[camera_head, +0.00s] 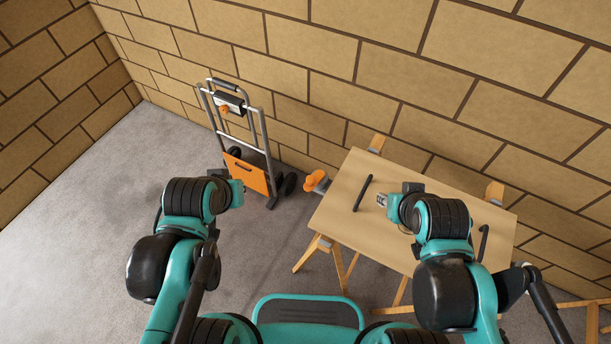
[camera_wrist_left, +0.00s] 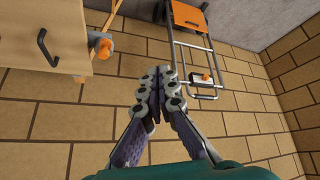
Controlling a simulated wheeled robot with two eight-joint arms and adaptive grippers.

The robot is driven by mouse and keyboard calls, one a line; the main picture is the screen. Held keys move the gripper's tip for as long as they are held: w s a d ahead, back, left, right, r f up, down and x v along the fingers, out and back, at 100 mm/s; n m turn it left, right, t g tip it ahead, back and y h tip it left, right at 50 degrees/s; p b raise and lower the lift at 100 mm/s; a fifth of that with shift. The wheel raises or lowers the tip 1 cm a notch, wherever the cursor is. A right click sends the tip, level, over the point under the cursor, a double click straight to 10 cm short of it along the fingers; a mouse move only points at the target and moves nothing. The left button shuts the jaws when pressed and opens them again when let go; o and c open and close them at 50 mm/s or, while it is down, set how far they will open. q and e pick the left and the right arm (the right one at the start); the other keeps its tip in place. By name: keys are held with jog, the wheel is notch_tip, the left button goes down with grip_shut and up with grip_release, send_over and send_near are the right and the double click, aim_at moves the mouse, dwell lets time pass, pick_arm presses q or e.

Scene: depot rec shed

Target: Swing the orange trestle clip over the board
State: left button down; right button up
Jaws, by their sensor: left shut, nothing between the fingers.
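The orange trestle clip (camera_head: 315,180) sits at the left edge of the tan board (camera_head: 340,222), with a grey part beside it. Its orange end sticks out to the left, off the board. In the left wrist view, the clip (camera_wrist_left: 103,52) shows beside the board (camera_wrist_left: 72,62), apart from my fingers. My left gripper (camera_head: 242,189) is left of the clip with a gap between them. Its fingers (camera_wrist_left: 158,80) are together and empty in the left wrist view. My right gripper (camera_head: 381,200) is above the board; its fingers are too small to read.
Two black handles (camera_head: 362,193) (camera_head: 483,242) are on the board, which rests on wooden trestles (camera_head: 332,258). A hand truck (camera_head: 247,172) with an orange plate stands against the block wall behind my left gripper. The grey floor at left is clear.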

pick_arm(q)
jog(key=w+d+f+n+g+h+p, duration=0.1)
jog(key=w+d+f+n+g+p, duration=0.1)
jog(key=w+n, duration=0.5)
jog(key=w+d+f+n+g+h+p, duration=0.1)
jog(key=w+d+f+n+g, duration=0.3)
jog(key=n, duration=0.7)
jog(key=w+p, duration=0.1)
jog(key=w, duration=0.1)
jog(key=shift+w+d+f+n+h, duration=0.15)
jog(key=shift+w+d+n+h, duration=0.15)
jog(key=shift+w+n, duration=0.1)
jog(key=shift+s+f, duration=0.1)
jog(key=shift+f, duration=0.05)
jog(key=w+d+f+b, duration=0.1)
jog(key=d+f+b, duration=0.4)
jog(key=f, duration=0.4)
jog(key=shift+d+f, duration=0.3)
jog(key=shift+d, duration=0.35)
jog(key=shift+w+d, duration=0.1)
